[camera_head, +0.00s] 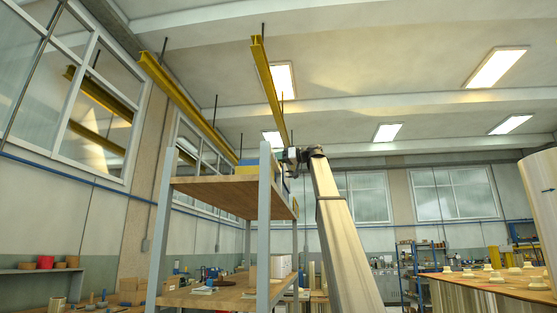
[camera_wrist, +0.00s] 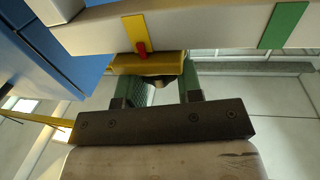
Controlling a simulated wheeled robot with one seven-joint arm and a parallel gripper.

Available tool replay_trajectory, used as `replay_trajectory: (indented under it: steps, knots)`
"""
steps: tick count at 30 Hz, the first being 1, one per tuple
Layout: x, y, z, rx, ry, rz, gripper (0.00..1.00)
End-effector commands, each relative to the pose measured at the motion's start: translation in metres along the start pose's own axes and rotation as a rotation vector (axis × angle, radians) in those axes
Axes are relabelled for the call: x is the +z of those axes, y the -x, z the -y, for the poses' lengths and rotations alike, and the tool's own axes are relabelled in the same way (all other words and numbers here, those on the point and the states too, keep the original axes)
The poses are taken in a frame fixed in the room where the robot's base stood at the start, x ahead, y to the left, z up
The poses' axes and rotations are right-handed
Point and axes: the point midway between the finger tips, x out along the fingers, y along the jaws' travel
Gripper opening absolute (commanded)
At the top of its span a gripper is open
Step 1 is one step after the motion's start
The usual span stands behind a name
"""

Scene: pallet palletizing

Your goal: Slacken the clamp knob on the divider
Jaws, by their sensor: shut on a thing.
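In the wrist view my gripper (camera_wrist: 163,85) reaches up from its dark plate with two green-padded fingers. It is shut on a dark clamp knob (camera_wrist: 156,80) under a yellow block (camera_wrist: 150,63); the knob is mostly hidden between the fingers. A red pointer (camera_wrist: 140,47) lies over a yellow band on the pale divider (camera_wrist: 210,25). A green band (camera_wrist: 285,26) marks the divider farther right, apart from the pointer. In the head view my gripper (camera_head: 292,157) is small, beside the top shelf; the knob cannot be made out there.
Blue boxes (camera_wrist: 38,60) stand close at left in the wrist view. The head view shows a grey-post rack with a wooden top shelf (camera_head: 215,191), and yellow beams (camera_head: 268,85) overhead. A table with several pale pieces (camera_head: 500,288) stands at right.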

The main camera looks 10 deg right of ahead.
Motion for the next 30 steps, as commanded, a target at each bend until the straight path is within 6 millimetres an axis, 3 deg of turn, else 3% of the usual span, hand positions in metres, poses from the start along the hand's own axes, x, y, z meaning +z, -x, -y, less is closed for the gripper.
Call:
replay_trajectory:
  steps: [8,30]
  knots:
    - [-0.0008,-0.0007,-0.0046,-0.131,-0.002,0.001,0.1]
    - [-0.0009,-0.0042,-0.0097,-0.755,0.0,0.0,0.1]
